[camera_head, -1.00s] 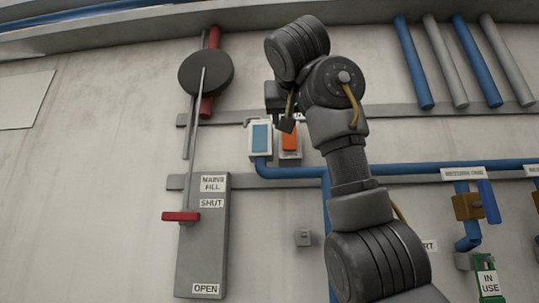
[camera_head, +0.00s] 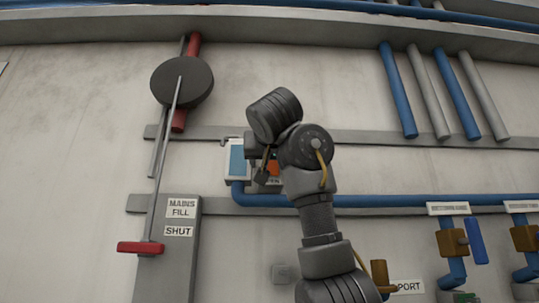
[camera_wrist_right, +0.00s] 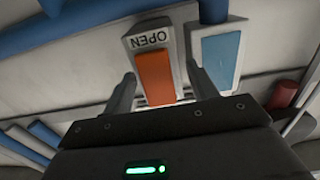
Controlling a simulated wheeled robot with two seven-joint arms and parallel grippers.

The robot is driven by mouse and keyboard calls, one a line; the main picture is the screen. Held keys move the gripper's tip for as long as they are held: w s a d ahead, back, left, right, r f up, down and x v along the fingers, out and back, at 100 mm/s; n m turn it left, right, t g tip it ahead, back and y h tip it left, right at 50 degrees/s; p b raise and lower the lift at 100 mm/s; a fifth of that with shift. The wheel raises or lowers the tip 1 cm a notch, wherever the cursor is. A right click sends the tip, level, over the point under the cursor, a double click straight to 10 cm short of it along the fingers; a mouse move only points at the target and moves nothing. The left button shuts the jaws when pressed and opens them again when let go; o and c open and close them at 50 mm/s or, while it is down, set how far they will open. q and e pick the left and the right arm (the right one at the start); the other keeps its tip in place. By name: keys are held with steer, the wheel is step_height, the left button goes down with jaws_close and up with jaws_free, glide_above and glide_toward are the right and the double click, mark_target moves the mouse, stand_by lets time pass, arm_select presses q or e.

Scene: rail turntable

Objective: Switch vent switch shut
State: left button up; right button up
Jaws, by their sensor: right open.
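An orange rocker switch (camera_wrist_right: 156,78) in a pale housing shows in the right wrist view, with an "OPEN" label upside down at its upper end. In the head view only a small part of the orange switch (camera_head: 272,167) shows beside my right gripper (camera_head: 262,172), which hides the rest. In the wrist view my right gripper (camera_wrist_right: 161,73) is open, its two fingers on either side of the orange switch. I cannot tell whether they touch it. The lower end of the switch is partly hidden behind the gripper. My left gripper is not in view.
A blue-faced switch (camera_wrist_right: 218,55) sits right beside the orange one; it also shows in the head view (camera_head: 237,161). A blue pipe (camera_head: 400,200) runs below. A long lever with a red handle (camera_head: 140,248) is at left, beside a plate labelled "MAINS FILL" and "SHUT".

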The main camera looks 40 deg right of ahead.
steer(key=shift+s+d+r, duration=0.1)
steer(key=shift+d+r, duration=0.1)
steer(key=shift+d, duration=0.05)
steer(key=shift+w, duration=0.2)
steer(key=shift+c, duration=0.6)
steer(key=shift+s+d, duration=0.1)
steer(key=shift+d, duration=0.05)
steer(key=c, duration=0.9)
steer(key=shift+s+r+g+y, duration=0.1)
steer(key=shift+r+g+y, duration=0.25)
steer(key=shift+g+y, duration=0.25)
steer(key=shift+o, duration=0.2)
steer(key=shift+a+r+g+y, duration=0.25)
steer(key=shift+g+y, duration=0.35)
steer(key=shift+g, duration=0.3)
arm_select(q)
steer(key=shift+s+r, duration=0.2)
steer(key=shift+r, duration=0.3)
arm_select(e)
steer(key=shift+d, duration=0.15)
steer(key=shift+f+g, duration=0.15)
steer(key=shift+g, duration=0.15)
